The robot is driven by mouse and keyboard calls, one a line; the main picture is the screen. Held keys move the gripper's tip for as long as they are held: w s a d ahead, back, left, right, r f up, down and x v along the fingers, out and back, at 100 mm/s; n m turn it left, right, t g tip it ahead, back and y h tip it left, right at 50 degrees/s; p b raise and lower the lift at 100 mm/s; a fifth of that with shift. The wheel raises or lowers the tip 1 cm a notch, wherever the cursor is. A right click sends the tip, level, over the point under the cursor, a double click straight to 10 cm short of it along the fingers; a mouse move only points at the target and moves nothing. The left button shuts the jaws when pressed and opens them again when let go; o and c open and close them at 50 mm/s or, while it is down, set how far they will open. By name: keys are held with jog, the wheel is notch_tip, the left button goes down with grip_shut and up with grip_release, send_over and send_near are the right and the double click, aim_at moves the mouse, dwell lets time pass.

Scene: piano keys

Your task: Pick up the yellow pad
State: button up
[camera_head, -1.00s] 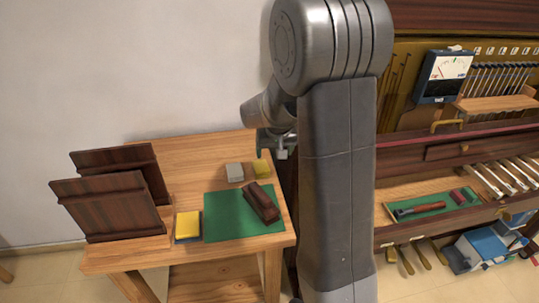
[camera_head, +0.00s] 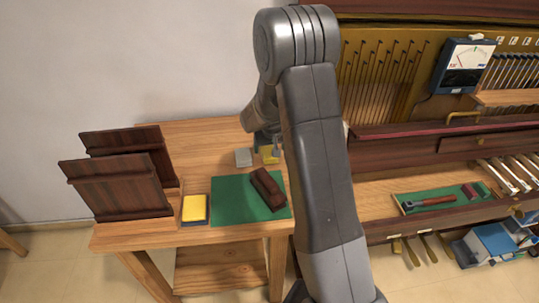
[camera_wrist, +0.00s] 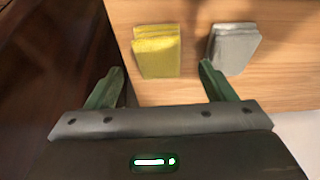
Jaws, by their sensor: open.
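A yellow pad (camera_head: 271,154) lies on the wooden table's back right part, partly hidden by my gripper (camera_head: 267,147) in the head view. In the wrist view the yellow pad (camera_wrist: 157,52) lies on bare wood, just beyond my open fingers (camera_wrist: 161,69). It sits between the lines of the two fingers, with nothing held between them. The gap between fingertips and pad in height is hard to tell. A second yellow block (camera_head: 195,207) lies on a dark blue base at the table's front left.
A grey block (camera_head: 243,157) stands close beside the pad, to its right in the wrist view (camera_wrist: 236,48). A dark brown block (camera_head: 267,188) lies on a green mat (camera_head: 230,203). Dark wooden panels (camera_head: 117,187) stand at the left. The piano cabinet (camera_head: 400,140) is on the right.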

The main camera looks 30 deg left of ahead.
aim_at(270, 152)
jog(key=shift+p+x, duration=0.3)
jog(key=shift+x, duration=1.95)
jog(key=shift+w, duration=0.1)
jog(key=shift+c, duration=0.5)
jog(key=c, duration=0.9)
